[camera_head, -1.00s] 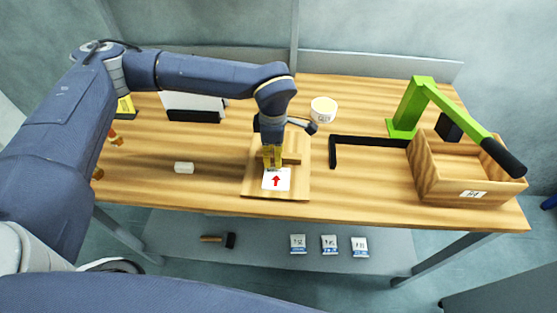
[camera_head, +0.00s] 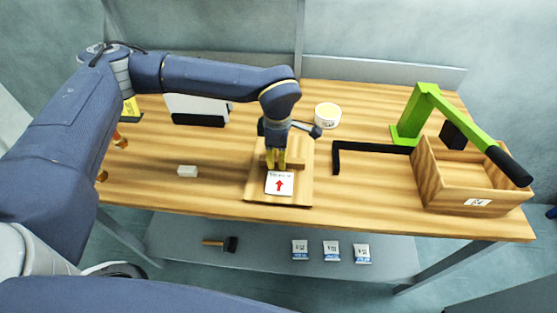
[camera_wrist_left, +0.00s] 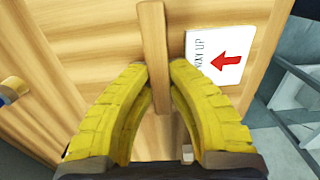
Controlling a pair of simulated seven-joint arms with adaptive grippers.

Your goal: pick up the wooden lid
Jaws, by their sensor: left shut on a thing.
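The wooden lid (camera_head: 254,191) is a flat square board in the middle of the table near its front edge. It has a raised wooden bar (camera_head: 297,164) as a handle and a white label (camera_head: 279,184) with a red arrow. My left gripper (camera_head: 276,163) points down over the lid, its yellow fingers shut on the bar. In the left wrist view the fingertips (camera_wrist_left: 163,72) sit on either side of the bar (camera_wrist_left: 153,28), with the label (camera_wrist_left: 213,55) to the right. I cannot tell whether the lid is raised off the table. My right gripper is out of view.
A black angled bar (camera_head: 370,147) lies right of the lid, before an open wooden box (camera_head: 430,185) and a green lever press (camera_head: 410,118). A round white tub (camera_head: 327,116) stands behind; a small white cylinder (camera_head: 187,171) lies left. A shelf (camera_head: 190,235) runs below.

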